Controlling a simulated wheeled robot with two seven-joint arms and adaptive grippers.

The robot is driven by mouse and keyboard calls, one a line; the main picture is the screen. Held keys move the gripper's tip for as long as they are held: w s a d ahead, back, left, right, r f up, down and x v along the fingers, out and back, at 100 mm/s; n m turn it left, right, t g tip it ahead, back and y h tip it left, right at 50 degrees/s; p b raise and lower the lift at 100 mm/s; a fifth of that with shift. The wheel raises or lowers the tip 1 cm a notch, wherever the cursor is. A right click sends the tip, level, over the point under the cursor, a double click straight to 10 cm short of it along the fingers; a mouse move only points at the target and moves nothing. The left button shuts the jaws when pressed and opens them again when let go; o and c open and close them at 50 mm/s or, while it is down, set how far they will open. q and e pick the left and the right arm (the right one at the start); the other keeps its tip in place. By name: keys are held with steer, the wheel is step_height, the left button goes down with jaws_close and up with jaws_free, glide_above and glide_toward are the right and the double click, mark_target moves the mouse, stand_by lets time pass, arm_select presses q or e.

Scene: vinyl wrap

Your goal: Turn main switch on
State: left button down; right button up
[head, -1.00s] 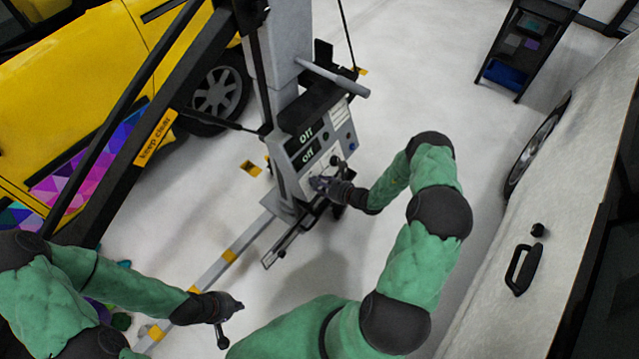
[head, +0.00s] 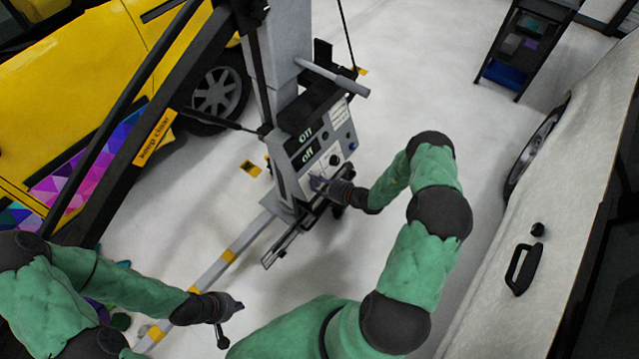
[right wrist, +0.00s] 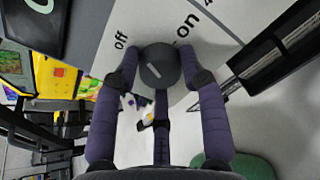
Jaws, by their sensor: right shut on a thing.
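The main switch is a round dark knob (right wrist: 158,68) with a pale marker line, set on a light panel. The word "off" is printed to its upper left and "on" to its upper right in the right wrist view. My right gripper (right wrist: 160,75) is shut on the knob, with one finger on each side. In the head view my right gripper (head: 320,184) is at the lower part of the control box (head: 322,150), and the knob is hard to make out there. My left gripper (head: 231,322) is open and empty, low at left.
Two dark displays (head: 306,143) on the box appear to read "Off". A yellow car (head: 90,80) stands at left and a pale car (head: 560,200) at right. A dark shelf cart (head: 525,45) stands at the back. The floor between is mostly clear.

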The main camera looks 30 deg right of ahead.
steer(key=m, duration=0.6)
steer(key=shift+w+d+r, duration=0.1)
steer(key=m, duration=0.6)
steer(key=shift+d+m, duration=0.1)
steer(key=shift+m, duration=0.3)
steer(key=o, duration=1.2)
steer(key=shift+c, duration=0.2)
steer(key=v, duration=1.2)
steer(key=shift+f, duration=0.2)
